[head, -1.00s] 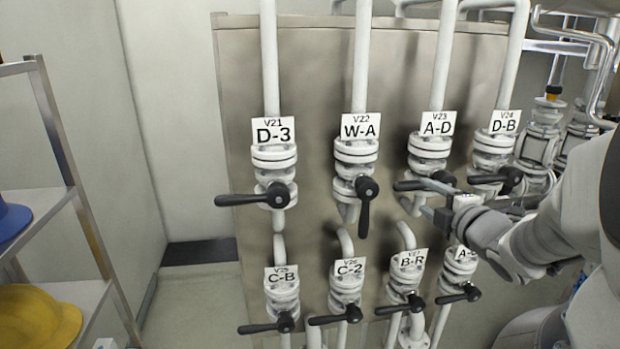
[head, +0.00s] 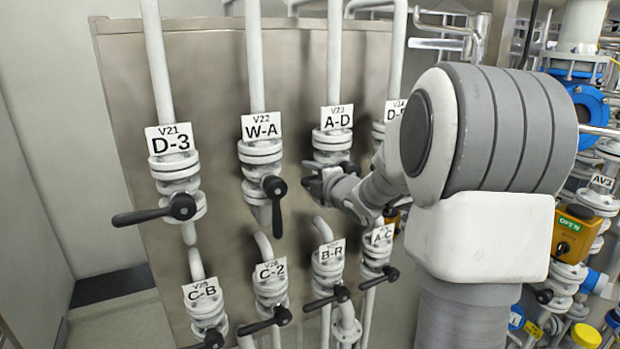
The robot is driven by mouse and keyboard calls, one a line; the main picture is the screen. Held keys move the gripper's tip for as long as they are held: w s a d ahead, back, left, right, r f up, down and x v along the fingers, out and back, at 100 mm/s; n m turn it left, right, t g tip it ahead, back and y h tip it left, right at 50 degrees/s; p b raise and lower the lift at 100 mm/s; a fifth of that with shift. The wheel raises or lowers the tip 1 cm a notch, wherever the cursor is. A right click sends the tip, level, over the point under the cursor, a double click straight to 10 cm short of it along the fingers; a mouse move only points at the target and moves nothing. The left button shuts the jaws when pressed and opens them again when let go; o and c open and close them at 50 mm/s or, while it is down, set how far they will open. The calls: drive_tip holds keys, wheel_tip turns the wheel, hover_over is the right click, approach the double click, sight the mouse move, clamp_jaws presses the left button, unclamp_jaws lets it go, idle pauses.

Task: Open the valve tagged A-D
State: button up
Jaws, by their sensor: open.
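The valve tagged A-D (head: 332,142), also marked V23, is a white flanged valve in the upper row.
Upper-row neighbours are D-3 (head: 175,172), its lever pointing left, and W-A (head: 260,157), its lever pointing down. Below are C-B (head: 205,301), C-2 (head: 270,286), B-R (head: 328,267) and A-C (head: 377,252). My arm partly covers the valve right of A-D.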

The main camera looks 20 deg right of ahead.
clamp_jaws()
idle(1.3)
